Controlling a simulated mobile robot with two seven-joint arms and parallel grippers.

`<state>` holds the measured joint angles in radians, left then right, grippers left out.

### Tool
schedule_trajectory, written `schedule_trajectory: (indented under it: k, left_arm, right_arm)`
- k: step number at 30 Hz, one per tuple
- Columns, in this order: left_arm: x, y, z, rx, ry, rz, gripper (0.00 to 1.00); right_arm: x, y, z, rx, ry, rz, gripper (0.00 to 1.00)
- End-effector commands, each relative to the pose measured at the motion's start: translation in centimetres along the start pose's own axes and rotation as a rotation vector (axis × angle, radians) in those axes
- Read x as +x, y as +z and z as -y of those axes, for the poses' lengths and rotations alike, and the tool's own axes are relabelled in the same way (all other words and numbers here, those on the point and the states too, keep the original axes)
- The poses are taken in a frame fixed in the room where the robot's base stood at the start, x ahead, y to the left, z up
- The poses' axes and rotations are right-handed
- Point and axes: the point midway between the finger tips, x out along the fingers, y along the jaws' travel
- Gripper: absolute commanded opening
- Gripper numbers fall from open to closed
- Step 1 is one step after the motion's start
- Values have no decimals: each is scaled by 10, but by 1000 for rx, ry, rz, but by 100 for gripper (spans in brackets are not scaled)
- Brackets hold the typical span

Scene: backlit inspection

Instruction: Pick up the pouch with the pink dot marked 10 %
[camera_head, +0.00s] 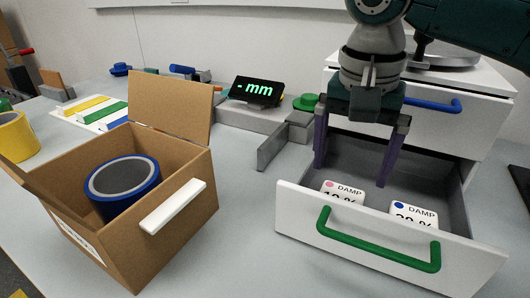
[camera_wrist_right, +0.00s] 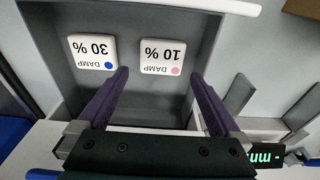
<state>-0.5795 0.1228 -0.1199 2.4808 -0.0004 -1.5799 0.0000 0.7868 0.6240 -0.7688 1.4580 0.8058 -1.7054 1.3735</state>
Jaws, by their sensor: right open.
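The pouch with the pink dot (camera_head: 343,191) lies in the open drawer (camera_head: 448,205), at its front left; the drawer front hides its lower part. In the right wrist view the same white pouch (camera_wrist_right: 162,56) reads DAMP 10 %, upside down. A second pouch with a blue dot (camera_head: 413,214) lies to its right; in the wrist view it reads 30 % (camera_wrist_right: 93,52). My right gripper (camera_head: 352,172) is open and empty above the drawer, its purple fingers pointing down. It stands behind the pink-dot pouch, apart from it. My left gripper is not in view.
The drawer's front has a green handle (camera_head: 378,249); a closed drawer with a blue handle (camera_head: 434,104) is above. A cardboard box (camera_head: 187,219) holding a blue-rimmed roll (camera_head: 122,186) stands at left. A caliper-like device with a display (camera_head: 257,91) stands behind.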

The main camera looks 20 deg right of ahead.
Motion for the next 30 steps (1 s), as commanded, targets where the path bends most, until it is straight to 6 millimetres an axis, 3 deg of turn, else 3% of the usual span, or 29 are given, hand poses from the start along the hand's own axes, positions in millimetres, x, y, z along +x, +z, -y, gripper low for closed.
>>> schedule_trajectory:
  k: [10, 20, 30]
  left_arm:
    - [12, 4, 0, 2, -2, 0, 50]
    - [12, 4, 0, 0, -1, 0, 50]
    - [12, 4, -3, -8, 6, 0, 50]
  right_arm:
    - [49, 5, 2, 0, 2, 0, 100]
    - [55, 4, 2, -2, 0, -2, 100]
    - [55, 4, 2, -2, 0, -2, 62]
